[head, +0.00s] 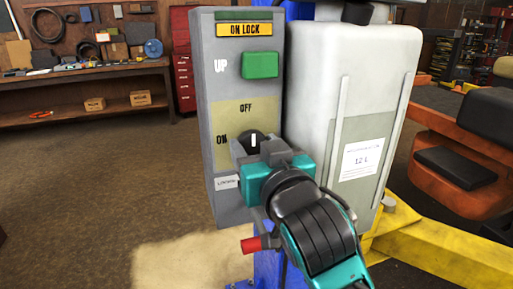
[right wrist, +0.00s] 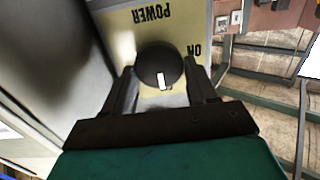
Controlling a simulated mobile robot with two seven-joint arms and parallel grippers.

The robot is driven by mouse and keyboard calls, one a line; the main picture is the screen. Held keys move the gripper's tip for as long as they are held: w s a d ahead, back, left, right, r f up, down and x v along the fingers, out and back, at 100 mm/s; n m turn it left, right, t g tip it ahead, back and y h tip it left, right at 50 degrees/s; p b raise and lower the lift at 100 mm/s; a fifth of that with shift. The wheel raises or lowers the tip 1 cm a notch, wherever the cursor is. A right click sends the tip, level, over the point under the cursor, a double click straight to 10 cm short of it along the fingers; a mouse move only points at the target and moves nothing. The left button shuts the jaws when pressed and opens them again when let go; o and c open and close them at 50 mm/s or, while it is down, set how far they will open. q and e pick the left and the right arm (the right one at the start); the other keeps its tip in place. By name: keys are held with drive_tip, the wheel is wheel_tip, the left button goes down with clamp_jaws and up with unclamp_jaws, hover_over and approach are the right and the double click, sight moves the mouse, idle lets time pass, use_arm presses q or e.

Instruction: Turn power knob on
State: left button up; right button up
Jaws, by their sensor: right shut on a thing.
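The black round power knob (head: 254,139) sits on a yellowish plate (head: 224,125) on the grey control box (head: 206,60). Its white mark points up toward the OFF label; the ON label is to its left. My right gripper (head: 256,150) is shut on the knob from the front and covers its lower part in the head view. In the right wrist view, the gripper's fingers (right wrist: 162,82) stand on both sides of the knob (right wrist: 155,58), and the labels appear upside down. My left gripper is not in view.
A green UP button (head: 260,65) is above the knob, under an ON LOCK label. A white tank (head: 350,80) stands close on the right. A red-tipped lever (head: 255,244) is below the box. A yellow lift beam (head: 440,240) lies at right. The floor at left is open.

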drive_tip(key=shift+n, duration=0.4)
drive_tip(key=n, duration=0.8)
drive_tip(key=shift+a, duration=0.15)
drive_tip(key=n, duration=0.5)
drive_tip(key=shift+f, duration=0.1)
drive_tip(key=shift+n, duration=2)
drive_tip(key=shift+f, duration=0.1)
drive_tip(key=o, duration=1)
drive_tip(key=shift+a, duration=0.1)
drive_tip(key=shift+s+f, duration=0.1)
